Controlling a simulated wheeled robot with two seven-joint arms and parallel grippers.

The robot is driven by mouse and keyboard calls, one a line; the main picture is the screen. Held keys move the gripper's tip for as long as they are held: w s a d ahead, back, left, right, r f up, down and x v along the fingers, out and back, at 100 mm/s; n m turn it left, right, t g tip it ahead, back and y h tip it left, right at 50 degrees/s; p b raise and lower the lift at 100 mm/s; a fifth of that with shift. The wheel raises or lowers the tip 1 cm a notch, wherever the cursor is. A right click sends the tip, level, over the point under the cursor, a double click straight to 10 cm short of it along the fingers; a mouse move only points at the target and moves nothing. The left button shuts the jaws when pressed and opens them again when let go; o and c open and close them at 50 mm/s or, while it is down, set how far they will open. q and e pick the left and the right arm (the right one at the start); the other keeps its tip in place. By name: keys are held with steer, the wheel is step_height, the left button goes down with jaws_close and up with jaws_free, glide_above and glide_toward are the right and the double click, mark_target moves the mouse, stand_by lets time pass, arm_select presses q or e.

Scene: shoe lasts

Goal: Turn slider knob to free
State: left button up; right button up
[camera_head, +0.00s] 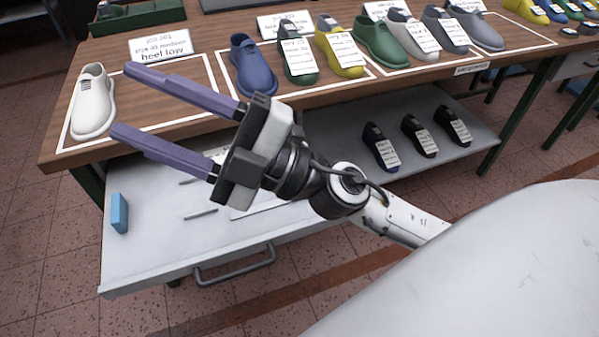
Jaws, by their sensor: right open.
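No part that I can clearly tell to be the slider knob shows in the head view. A small blue block (119,212) stands at the left end of the grey drawer or tray (150,255); I cannot tell what it is. My right gripper (124,101) is open and empty, with its two long purple fingers spread and pointing left. It appears over the front left part of the wooden table, near the white shoe last (93,100), with no visible contact. The blue block is below the fingers in the picture. My left gripper is not in view.
The wooden table (195,122) carries several coloured lasts in white-outlined areas, with printed cards. A lower shelf (466,118) holds three dark lasts with labels. Tiled floor lies open at the left.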

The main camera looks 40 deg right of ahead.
steer(key=s+a+f+n+g+h, duration=0.2)
steer(key=f+n+g, duration=0.4)
steer(key=f, duration=0.1)
steer(key=s+a+f+n+g+h, duration=0.1)
steer(key=s+a+f+n+g, duration=0.2)
steer(key=f+n+g, duration=0.3)
steer(key=w+d+f+h, duration=0.3)
steer(key=d+f+h, duration=0.2)
steer(key=d, duration=0.3)
steer(key=w+d+f+h, duration=0.2)
steer(key=d+f+h, duration=0.3)
steer(key=d, duration=0.4)
steer(key=w+d+m+t+h, duration=0.1)
steer(key=w+d+m+h, duration=0.15)
steer(key=d+h, duration=0.6)
steer(key=w+d+f+y, duration=0.1)
steer(key=f, duration=0.1)
steer(key=w+d+f+y, duration=0.1)
steer(key=f, duration=0.2)
steer(key=w+d+f+y, duration=0.1)
steer(key=f, duration=0.2)
steer(key=shift+w+d+p, duration=0.2)
steer(key=shift+d+p, duration=0.1)
steer(key=shift+p, duration=0.05)
steer(key=shift+w+f, duration=0.2)
steer(key=shift+f, duration=0.2)
